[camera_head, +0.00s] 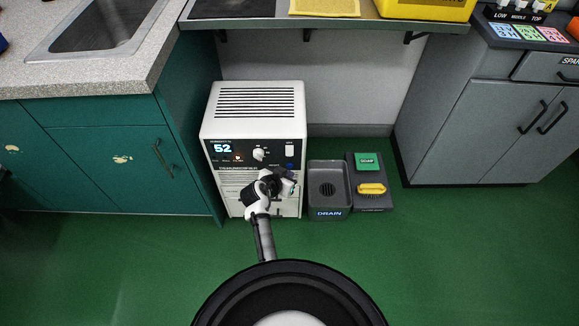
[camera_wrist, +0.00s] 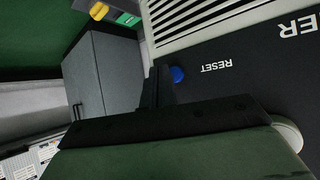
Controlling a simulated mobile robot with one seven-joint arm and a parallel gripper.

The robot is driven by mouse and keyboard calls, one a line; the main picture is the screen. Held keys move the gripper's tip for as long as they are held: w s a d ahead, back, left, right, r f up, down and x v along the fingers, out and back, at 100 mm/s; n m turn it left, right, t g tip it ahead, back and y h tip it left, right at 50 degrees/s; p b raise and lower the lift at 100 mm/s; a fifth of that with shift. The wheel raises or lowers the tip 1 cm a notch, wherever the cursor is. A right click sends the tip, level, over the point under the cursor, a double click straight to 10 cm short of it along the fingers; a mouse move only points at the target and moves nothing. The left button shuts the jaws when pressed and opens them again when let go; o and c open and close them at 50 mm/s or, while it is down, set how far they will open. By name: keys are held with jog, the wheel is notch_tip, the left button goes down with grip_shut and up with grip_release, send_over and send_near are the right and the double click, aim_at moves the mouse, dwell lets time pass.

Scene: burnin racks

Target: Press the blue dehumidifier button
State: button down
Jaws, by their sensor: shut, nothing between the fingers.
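The white dehumidifier (camera_head: 255,101) stands on the floor under the shelf, its dark front panel showing a lit "52". In the wrist view the blue button (camera_wrist: 177,74) sits on the black panel beside the word "RESET". The button also shows small at the panel's right side in the head view (camera_head: 289,166). My gripper (camera_head: 287,184) is in front of the dehumidifier's front, just below the button. In the wrist view the shut, empty fingertips of my gripper (camera_wrist: 160,72) are right beside the button; whether they touch it I cannot tell.
Green floor in front is clear.

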jog(key=shift+w, duration=0.1)
dwell(0.7)
jog(key=shift+w+b, duration=0.3)
jog(key=shift+w, duration=0.45)
dwell(0.6)
jog(key=shift+s, duration=0.85)
jog(key=s+p, duration=0.1)
jog(key=s, duration=0.4)
dwell(0.4)
dwell(0.7)
